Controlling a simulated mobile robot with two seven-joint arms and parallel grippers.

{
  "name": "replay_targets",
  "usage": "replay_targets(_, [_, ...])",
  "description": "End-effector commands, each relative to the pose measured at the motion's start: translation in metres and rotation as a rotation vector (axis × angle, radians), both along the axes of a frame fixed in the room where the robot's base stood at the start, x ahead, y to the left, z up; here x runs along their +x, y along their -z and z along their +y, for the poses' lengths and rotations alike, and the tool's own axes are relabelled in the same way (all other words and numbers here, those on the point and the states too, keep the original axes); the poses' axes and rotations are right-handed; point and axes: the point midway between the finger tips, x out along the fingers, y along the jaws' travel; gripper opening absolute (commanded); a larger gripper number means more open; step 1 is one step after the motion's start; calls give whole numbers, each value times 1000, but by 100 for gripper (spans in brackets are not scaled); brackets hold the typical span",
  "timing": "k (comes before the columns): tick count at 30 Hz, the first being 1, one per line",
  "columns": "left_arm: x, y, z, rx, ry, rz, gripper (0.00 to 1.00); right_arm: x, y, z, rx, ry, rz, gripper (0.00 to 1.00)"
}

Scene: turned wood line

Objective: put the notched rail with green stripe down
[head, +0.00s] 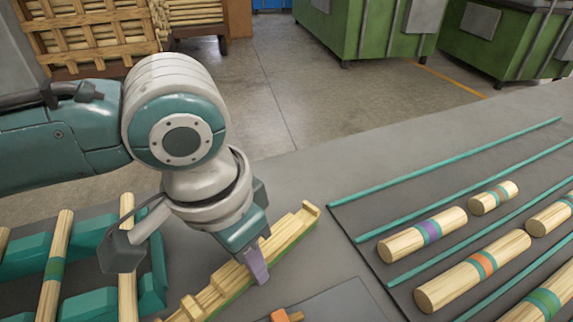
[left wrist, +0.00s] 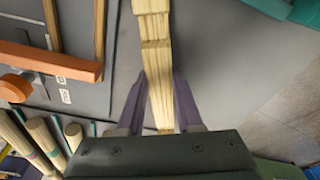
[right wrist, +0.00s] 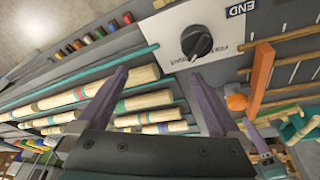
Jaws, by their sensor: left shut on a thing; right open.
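The notched rail (head: 215,290) is a long pale wooden bar with notches and a thin green stripe along its lower side. It lies slantwise over the grey table in the head view. My left gripper (head: 257,266) is shut on it, with a purple finger against its side. In the left wrist view the rail (left wrist: 157,60) runs away from between the two purple fingers of my left gripper (left wrist: 162,95). I cannot tell whether the rail touches the table. My right gripper (right wrist: 158,85) is open and empty in the right wrist view; it does not show in the head view.
Striped wooden cylinders (head: 422,234) lie between teal strips (head: 440,181) on a dark mat at the right. A teal rack (head: 85,255) with wooden rods stands at the left. A panel with a black knob (right wrist: 197,41) and an orange bar (right wrist: 262,78) show in the right wrist view.

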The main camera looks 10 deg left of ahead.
Motion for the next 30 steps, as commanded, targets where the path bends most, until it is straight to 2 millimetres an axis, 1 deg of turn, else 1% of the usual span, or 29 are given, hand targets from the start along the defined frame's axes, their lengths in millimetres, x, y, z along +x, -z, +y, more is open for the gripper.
replay_targets(5, [0, 3, 0, 0, -1, 0, 0, 0, 1, 0, 1, 1, 0, 100])
replay_targets(6, [0, 2, 0, 0, -1, 0, 39, 0, 1, 0, 1, 1, 0, 100])
replay_targets(13, [0, 2, 0, 0, -1, 0, 64, 0, 1, 0, 1, 1, 0, 100])
replay_targets(20, [0, 2, 0, 0, -1, 0, 64, 0, 0, 0, 1, 1, 0, 100])
replay_targets(23, [0, -5, 0, 0, 0, -1, 64, 0, -2, 0, 1, 0, 1, 100])
replay_targets(26, [-1, -21, 1, -2, 0, -2, 64, 0, -8, 0, 1, 0, 1, 100])
replay_targets(30, [-5, -53, 4, -2, 0, -3, 64, 0, -19, 0, 0, 0, 1, 100])
